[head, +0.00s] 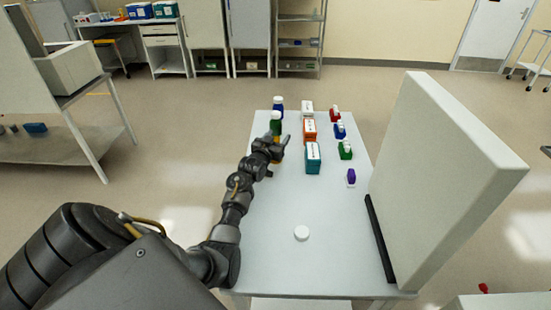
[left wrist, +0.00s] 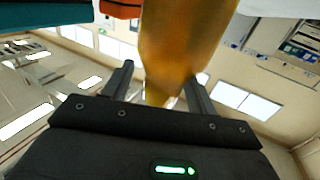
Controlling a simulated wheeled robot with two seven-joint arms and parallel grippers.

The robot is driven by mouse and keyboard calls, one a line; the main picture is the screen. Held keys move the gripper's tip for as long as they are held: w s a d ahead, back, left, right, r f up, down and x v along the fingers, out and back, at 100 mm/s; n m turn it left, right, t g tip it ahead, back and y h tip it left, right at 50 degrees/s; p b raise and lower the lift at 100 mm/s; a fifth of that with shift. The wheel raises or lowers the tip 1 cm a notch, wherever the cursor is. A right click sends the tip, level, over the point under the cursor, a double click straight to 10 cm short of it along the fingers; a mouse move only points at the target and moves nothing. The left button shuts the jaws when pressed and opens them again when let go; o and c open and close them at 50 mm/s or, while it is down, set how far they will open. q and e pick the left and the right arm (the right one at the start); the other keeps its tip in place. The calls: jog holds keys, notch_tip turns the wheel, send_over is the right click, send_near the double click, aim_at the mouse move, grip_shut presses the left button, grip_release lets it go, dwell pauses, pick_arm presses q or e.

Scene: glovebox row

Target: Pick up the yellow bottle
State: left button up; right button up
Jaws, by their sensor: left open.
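The yellow bottle (left wrist: 185,40) looks amber and fills the upper middle of the left wrist view, close to the camera. In the head view only a small part of the yellow bottle (head: 277,138) shows, with my left gripper (head: 281,146) in front of it. In the left wrist view the two fingers of my left gripper (left wrist: 160,84) are apart, and the bottle's near end shows between them. I cannot tell whether a finger touches it. My right gripper is not in view.
A green bottle (head: 275,120) and a blue bottle (head: 278,105) stand behind the yellow one. White, orange (head: 310,130) and teal (head: 313,158) boxes stand to the right, with small coloured items beyond. A large pale panel (head: 440,175) borders the right.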

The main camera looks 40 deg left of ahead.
pick_arm(q)
jog(key=shift+w+a, duration=0.1)
jog(key=shift+w, duration=0.15)
jog(key=shift+s+r, duration=0.1)
jog(key=shift+c, duration=0.5)
grip_shut()
jog(key=shift+r, duration=0.1)
